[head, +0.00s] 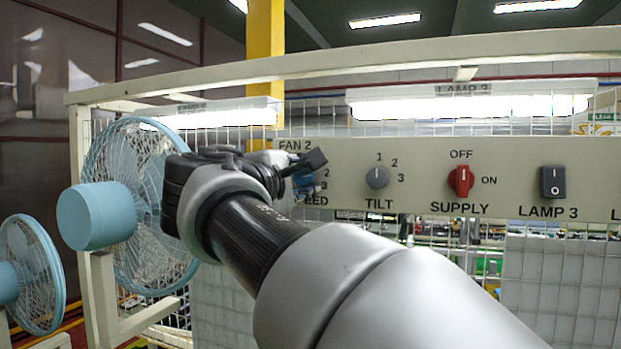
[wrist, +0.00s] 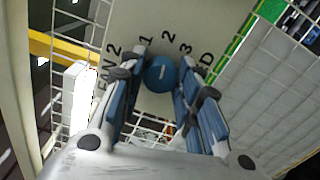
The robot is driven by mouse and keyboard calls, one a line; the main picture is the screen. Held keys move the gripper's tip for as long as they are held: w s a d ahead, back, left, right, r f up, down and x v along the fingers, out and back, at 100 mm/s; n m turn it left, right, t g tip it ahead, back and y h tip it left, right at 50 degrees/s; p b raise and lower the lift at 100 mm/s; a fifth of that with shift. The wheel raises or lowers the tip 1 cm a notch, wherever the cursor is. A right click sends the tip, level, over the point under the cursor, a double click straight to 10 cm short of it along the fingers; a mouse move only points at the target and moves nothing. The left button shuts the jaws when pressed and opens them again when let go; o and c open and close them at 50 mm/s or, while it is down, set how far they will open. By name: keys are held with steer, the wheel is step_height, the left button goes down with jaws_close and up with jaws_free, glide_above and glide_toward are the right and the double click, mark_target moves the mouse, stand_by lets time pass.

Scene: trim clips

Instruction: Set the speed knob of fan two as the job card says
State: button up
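The round blue speed knob of fan two (wrist: 162,73) sits on a beige panel, with the numbers 1, 2 and 3 around its upper side. A small pale mark shows on its face; which number it points at is hard to tell. My gripper (wrist: 163,71) has one blue-padded finger on each side of the knob, close to its edges. Whether the fingers touch it I cannot tell. In the head view my gripper (head: 300,172) is at the panel below the "FAN 2" label and covers most of the knob (head: 303,181). I see no job card.
Right of it on the panel (head: 420,202) are a grey TILT knob (head: 377,177), a red SUPPLY knob (head: 461,180) and a LAMP 3 rocker switch (head: 553,182). Blue fans (head: 140,205) stand at the left. A wire grid (head: 480,258) is behind the panel.

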steer(key=o, duration=0.4)
steer(key=v, duration=0.7)
steer(key=shift+s+a, duration=0.1)
steer(key=shift+s, duration=0.15)
steer(key=s+d+f+m+g+b, duration=0.2)
steer(key=s+d+f+m+g, duration=0.15)
steer(key=d+f, duration=0.6)
steer(key=s+d+f+m+g+b, duration=0.3)
steer(key=d+f, duration=0.4)
steer(key=f, duration=0.6)
steer(key=s+d+f+m+g+y+b, duration=0.1)
steer(key=s+f+m+g+y, duration=0.1)
steer(key=s+f, duration=0.5)
steer(key=s+d+f+m+g+y+b, duration=0.1)
steer(key=s+f+m, duration=0.3)
steer(key=f, duration=0.8)
steer(key=s+f+m+g+y+b, duration=0.3)
steer(key=s+f, duration=0.6)
steer(key=shift+s+d+f+m, duration=0.25)
steer(key=shift+s+d+f, duration=0.05)
steer(key=shift+d, duration=0.1)
